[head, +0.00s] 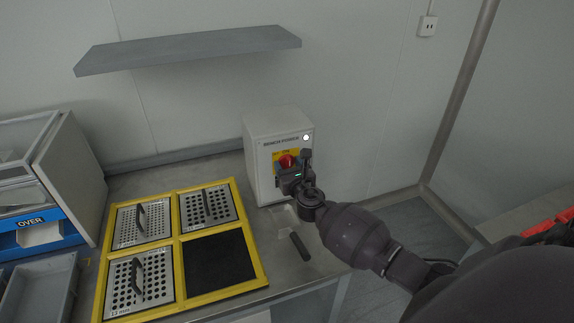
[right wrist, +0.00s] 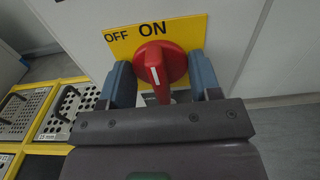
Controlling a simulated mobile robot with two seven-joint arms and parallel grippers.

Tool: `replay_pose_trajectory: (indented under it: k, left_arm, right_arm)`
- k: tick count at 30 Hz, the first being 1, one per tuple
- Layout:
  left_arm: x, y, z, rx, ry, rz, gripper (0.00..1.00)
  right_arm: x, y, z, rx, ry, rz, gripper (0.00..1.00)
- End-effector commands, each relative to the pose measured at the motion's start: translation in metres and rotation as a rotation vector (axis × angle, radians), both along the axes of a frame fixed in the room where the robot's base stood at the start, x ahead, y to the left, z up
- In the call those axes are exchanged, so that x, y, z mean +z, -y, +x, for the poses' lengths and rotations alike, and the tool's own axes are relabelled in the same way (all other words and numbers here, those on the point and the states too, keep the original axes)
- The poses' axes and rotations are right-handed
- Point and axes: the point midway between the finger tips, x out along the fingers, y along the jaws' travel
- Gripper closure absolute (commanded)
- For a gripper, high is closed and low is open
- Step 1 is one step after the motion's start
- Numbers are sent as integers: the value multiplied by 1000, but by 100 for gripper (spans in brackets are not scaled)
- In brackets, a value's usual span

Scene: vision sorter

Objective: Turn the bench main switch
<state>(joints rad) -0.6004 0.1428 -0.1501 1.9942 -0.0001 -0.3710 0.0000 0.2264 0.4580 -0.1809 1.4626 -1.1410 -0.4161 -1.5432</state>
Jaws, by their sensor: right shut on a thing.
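The bench main switch is a red rotary knob (head: 286,160) on a yellow plate marked OFF and ON, on the front of a white box (head: 260,175) at the back of the bench. In the right wrist view the knob (right wrist: 161,65) sits between the two blue-grey fingers of my right gripper (right wrist: 162,80), which is shut on it. A white line on the knob runs nearly upright in that picture, below the word ON. My right gripper (head: 292,168) also shows in the head view, partly covering the knob and plate. My left gripper is not in view.
A yellow frame (head: 177,240) holds several perforated plates with handles and a black square. A dark handle-like piece (head: 300,246) lies on the bench in front of the box. A grey shelf (head: 190,50) hangs above. Bins and a cabinet (head: 80,165) stand at left.

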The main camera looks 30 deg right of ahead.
Motion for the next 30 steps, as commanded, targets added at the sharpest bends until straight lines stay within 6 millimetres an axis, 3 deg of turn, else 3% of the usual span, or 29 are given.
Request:
replay_pose_trajectory:
  k: [30]
  left_arm:
    - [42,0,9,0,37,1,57]
  right_arm:
    - [1,0,0,0,-111,-459,64]
